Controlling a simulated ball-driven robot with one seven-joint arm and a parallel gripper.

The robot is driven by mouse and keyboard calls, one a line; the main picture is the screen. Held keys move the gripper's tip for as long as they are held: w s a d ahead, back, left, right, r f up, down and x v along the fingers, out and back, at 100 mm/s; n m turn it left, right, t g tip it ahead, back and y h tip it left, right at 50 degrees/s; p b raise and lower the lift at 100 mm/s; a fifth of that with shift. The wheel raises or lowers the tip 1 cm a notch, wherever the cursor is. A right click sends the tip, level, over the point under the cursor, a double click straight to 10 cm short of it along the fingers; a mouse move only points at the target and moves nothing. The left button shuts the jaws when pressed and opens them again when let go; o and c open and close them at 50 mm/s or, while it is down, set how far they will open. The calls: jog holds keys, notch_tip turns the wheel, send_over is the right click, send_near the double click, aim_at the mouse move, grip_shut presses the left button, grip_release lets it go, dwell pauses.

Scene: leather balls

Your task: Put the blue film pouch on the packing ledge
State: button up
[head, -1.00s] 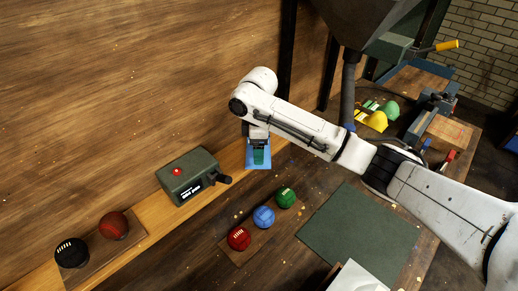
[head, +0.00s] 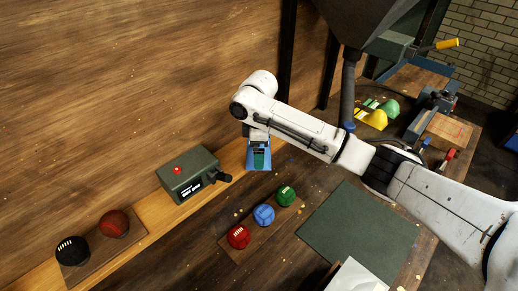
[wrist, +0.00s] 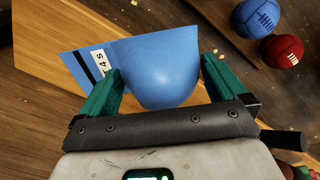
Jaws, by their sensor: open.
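The blue film pouch (wrist: 165,66) has a rounded bulge and a flat end with a black stripe and a white label. It appears to lie on the light wooden packing ledge (wrist: 40,45), at the ledge's edge. In the head view the pouch (head: 250,163) shows under my gripper (head: 260,158), partly covered by it. The ledge (head: 231,163) runs along the wall there. In the wrist view my gripper (wrist: 161,68) is open, with one green finger on each side of the bulge. Whether the fingers still touch it is unclear.
A grey-green box (head: 188,176) with a red button stands on the ledge, left of my gripper. Red (head: 238,236), blue (head: 264,215) and green (head: 286,195) balls sit on a board below. A brown ball (head: 115,224) and black ball (head: 72,251) lie far left.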

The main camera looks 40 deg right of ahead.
notch_tip(320, 180, up, 12)
jog(key=shift+r+b, duration=0.15)
jog(key=shift+b, duration=0.45)
dwell(0.5)
